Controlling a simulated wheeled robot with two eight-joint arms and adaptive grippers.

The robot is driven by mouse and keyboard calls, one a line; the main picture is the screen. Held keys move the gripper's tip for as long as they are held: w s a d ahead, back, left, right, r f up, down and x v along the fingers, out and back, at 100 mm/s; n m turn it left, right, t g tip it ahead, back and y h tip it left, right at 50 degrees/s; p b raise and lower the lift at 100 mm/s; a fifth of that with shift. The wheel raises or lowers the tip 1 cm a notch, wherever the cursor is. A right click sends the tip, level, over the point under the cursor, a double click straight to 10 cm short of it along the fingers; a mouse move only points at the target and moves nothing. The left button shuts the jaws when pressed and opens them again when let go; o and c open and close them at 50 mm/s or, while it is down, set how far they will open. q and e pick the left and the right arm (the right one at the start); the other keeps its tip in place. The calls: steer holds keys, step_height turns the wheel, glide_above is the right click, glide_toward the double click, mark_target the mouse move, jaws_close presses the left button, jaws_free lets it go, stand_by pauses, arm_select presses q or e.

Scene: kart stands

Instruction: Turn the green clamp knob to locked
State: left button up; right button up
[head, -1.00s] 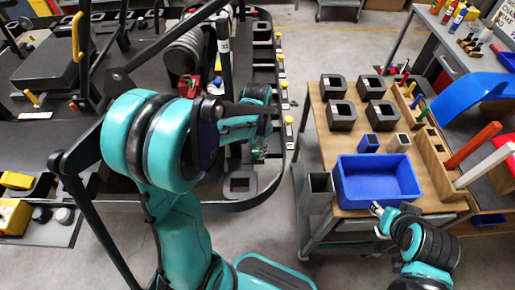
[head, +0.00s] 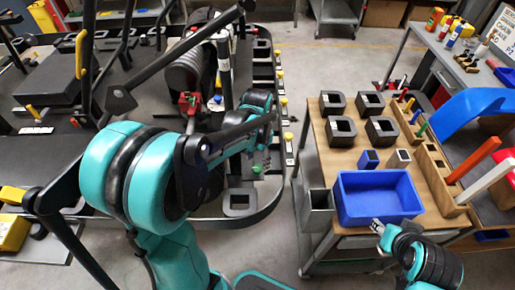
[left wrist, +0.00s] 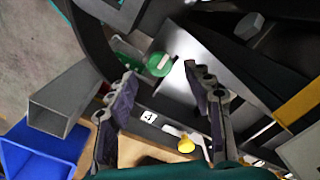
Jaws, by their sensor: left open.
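The green clamp knob (left wrist: 160,64) is round with a pale line across its top, and sits by a green part on a dark surface in the left wrist view. In the head view the knob (head: 257,170) is a small green spot on the dark kart frame, below the end of my left arm. My left gripper (left wrist: 160,73) is open, its two fingers on either side of the knob in the picture; I cannot tell how far above it they are. My right gripper (head: 378,227) is beside the blue bin, its fingers too small to read.
A blue bin (head: 342,205) and several black square blocks stand on the wooden-topped cart (head: 329,158) to the right. A grey open box (head: 318,210) hangs on its near-left side. A yellow knob (left wrist: 186,145) lies near my left fingers. Dark kart bars surround the knob.

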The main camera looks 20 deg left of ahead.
mark_target(258, 168)
arm_select(q)
step_height(258, 168, up, 8)
steer(key=shift+r, duration=0.25)
stand_by(0.5)
steer(key=s+d+n+t, duration=0.4)
steer(key=s+t, duration=0.3)
steer(key=s, duration=0.4)
steer(key=shift+d+f, duration=0.25)
steer(key=shift+d, duration=0.3)
